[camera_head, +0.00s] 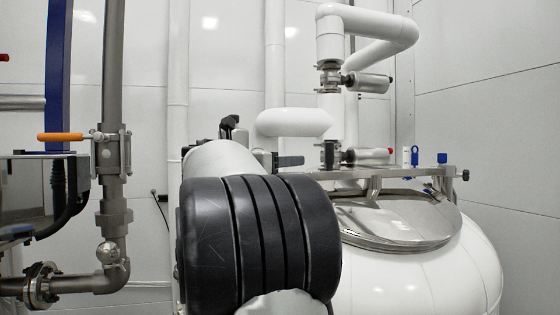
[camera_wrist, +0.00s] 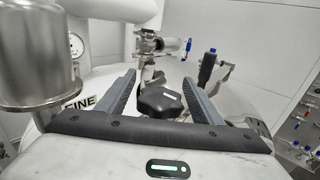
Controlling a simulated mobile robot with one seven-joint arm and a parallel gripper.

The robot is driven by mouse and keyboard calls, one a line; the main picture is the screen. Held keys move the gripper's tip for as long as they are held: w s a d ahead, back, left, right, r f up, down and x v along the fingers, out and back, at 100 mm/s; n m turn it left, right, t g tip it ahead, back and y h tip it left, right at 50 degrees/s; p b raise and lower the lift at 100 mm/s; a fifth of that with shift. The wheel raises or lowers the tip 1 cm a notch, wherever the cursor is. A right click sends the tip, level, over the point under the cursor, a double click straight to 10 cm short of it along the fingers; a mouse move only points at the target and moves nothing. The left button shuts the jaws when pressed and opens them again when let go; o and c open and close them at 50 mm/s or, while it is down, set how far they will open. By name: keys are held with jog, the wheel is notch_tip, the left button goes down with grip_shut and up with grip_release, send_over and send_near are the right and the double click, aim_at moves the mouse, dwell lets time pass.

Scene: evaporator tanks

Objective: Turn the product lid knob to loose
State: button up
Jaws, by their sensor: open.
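In the wrist view a black lobed knob (camera_wrist: 160,100) stands between the two grey ridged fingers of my gripper (camera_wrist: 158,80). The fingers are apart, with a visible gap on each side of the knob. I cannot tell how deep the knob sits between them. In the head view the white tank (camera_head: 440,265) has a polished metal lid (camera_head: 395,222) at the right.
White pipes with valves (camera_head: 330,78) rise behind the lid. A metal bar (camera_head: 425,172) with blue fittings (camera_head: 442,158) runs above it. A steel cylinder (camera_wrist: 38,60) is close at the wrist view's left. A grey pipe with an orange handle (camera_head: 62,137) stands at far left.

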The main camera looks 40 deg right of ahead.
jog(key=shift+c, duration=0.3)
jog(key=c, duration=1)
jog(key=shift+o, duration=0.2)
jog(key=shift+n+t, duration=0.3)
jog(key=shift+t, duration=0.1)
jog(key=shift+w+a+n+t+y+b, duration=0.2)
jog(key=shift+w+a+n+t+y, duration=0.35)
jog(key=shift+n+t+y, duration=1.8)
jog(key=shift+w+a+n+t+y+b, duration=0.25)
jog(key=shift+w+a+n+t+y, duration=0.35)
jog(key=shift+n+t+y, duration=1.75)
jog(key=shift+w+a+n+t+y+b, duration=0.2)
jog(key=shift+w+a+n+t+y, duration=0.35)
jog(key=shift+n+t+y, duration=1.75)
jog(key=shift+y, duration=0.3)
